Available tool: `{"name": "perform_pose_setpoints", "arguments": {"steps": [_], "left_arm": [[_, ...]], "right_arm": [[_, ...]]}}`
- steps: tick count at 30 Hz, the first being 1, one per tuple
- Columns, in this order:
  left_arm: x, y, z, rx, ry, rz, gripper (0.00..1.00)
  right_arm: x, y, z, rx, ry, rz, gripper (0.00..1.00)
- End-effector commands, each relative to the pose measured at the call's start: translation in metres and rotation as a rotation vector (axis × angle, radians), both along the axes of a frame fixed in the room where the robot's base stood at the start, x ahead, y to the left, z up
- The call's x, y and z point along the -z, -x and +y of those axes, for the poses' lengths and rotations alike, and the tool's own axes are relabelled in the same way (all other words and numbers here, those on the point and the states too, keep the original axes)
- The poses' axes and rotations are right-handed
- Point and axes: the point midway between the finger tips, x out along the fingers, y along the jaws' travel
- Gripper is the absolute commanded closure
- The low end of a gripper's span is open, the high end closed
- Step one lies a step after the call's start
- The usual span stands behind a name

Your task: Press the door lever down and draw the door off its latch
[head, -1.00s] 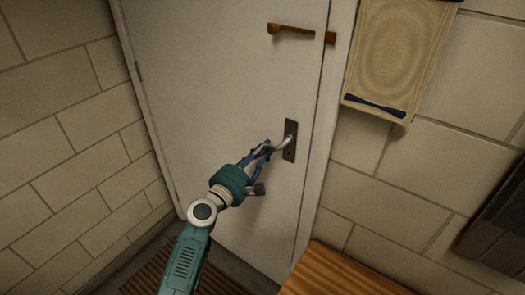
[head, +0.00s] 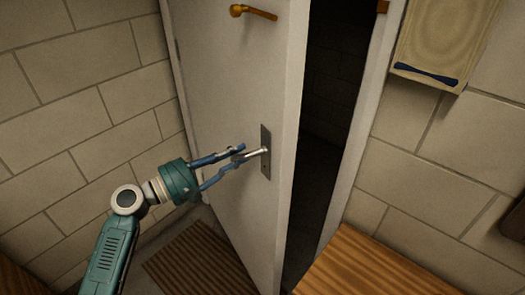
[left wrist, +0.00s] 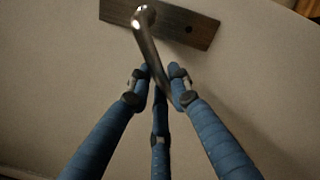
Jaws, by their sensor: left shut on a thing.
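The white door (head: 225,80) stands ajar, with a dark gap between its edge and the frame (head: 352,160). A metal door lever (head: 256,153) sticks out from a dark plate (head: 266,168) near the door's free edge. My left gripper (head: 240,154) has its blue fingers shut on the lever. In the left wrist view, the lever (left wrist: 150,48) runs from the plate (left wrist: 185,28) down between the fingers (left wrist: 160,85), which hide its far end. My right gripper is in neither view.
A brass latch piece (head: 253,12) is high on the door. A slatted mat (head: 200,262) lies on the floor below. A wooden surface (head: 370,272) is at the lower right. A pale hanging panel (head: 445,40) is on the right wall.

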Motion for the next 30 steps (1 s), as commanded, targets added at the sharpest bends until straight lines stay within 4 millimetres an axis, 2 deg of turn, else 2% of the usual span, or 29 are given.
{"name": "perform_pose_setpoints", "arguments": {"steps": [1, 6, 13, 19, 20, 22, 30], "left_arm": [[0.001, 0.004, 0.02, -0.011, -0.002, -0.002, 1.0], [-0.001, 0.022, 0.051, -0.008, 0.0, -0.002, 1.0], [-0.005, 0.029, 0.062, -0.003, 0.002, -0.006, 1.0], [-0.005, 0.029, 0.061, -0.003, 0.003, -0.006, 1.0], [-0.005, 0.029, 0.061, -0.003, 0.003, -0.006, 0.78], [-0.005, 0.029, 0.06, -0.003, 0.003, -0.006, 0.64], [-0.002, 0.03, 0.059, 0.001, -0.001, -0.003, 0.63]], "right_arm": [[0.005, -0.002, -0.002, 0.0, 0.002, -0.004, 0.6], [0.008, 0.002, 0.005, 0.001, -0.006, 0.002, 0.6], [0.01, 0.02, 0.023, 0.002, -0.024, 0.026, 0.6], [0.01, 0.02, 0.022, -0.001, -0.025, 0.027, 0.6], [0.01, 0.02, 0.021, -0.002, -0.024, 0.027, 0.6], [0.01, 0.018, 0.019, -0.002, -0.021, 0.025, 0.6], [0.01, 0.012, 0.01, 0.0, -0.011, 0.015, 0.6]]}}
